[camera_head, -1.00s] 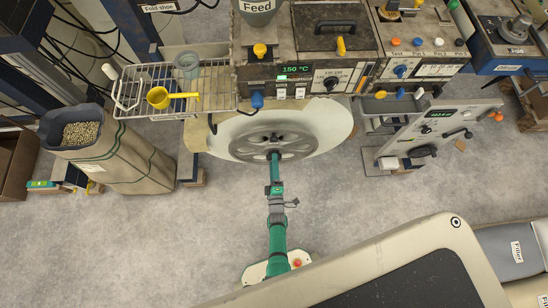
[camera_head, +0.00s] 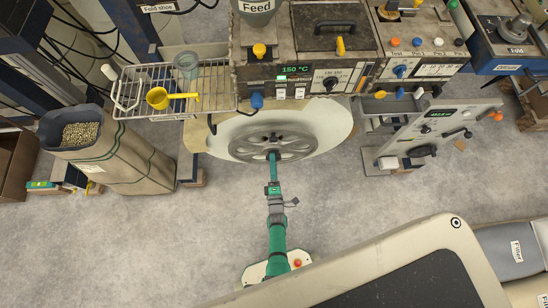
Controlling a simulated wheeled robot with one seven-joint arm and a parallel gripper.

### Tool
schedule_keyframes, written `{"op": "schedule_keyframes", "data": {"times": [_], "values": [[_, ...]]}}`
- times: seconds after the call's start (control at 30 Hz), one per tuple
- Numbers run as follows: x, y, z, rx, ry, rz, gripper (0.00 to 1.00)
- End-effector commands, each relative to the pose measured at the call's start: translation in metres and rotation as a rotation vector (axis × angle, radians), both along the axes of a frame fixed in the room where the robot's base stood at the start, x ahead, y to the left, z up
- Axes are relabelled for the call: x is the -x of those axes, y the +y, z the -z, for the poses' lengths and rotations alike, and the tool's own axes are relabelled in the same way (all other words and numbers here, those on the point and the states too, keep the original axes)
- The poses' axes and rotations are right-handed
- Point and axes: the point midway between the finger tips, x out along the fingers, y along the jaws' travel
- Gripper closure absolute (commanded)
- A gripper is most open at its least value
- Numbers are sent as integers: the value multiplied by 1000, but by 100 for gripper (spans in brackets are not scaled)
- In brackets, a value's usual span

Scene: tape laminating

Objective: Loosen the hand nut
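A grey spoked wheel (camera_head: 240,147) stands in front of a large pale roll (camera_head: 335,118) under the machine. A small dark part (camera_head: 272,137) at the wheel's hub looks like the hand nut, but it is too small to tell its shape. My green arm reaches up from the bottom of the picture. My gripper (camera_head: 273,157) is at its far end, at the wheel's lower rim and just below the hub. Its fingers are too small to make out, so I cannot tell whether it is open or shut, or whether it touches the wheel.
The machine's control panel (camera_head: 297,82) juts out above the roll, reading 150 °C. A wire rack (camera_head: 218,88) with a yellow scoop (camera_head: 170,97) is at upper left, above a sack of pellets (camera_head: 125,160). A tilted panel (camera_head: 432,138) stands at right. The floor (camera_head: 130,240) at lower left is clear.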

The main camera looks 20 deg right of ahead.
Motion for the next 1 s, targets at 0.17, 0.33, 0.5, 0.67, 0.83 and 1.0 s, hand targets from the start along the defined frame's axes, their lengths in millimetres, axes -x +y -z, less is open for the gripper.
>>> {"op": "schedule_keyframes", "data": {"times": [0.17, 0.33, 0.5, 0.67, 0.83, 1.0], "values": [[1, -2, 0, 0, 1, 4, 30], [1, -3, 0, 0, 0, 5, 30], [13, 0, 1, 0, 1, 6, 30], [39, 8, 1, 0, 2, 6, 30], [70, 18, 1, -1, 1, 4, 30], [93, 25, 0, -1, -1, 4, 30]]}}
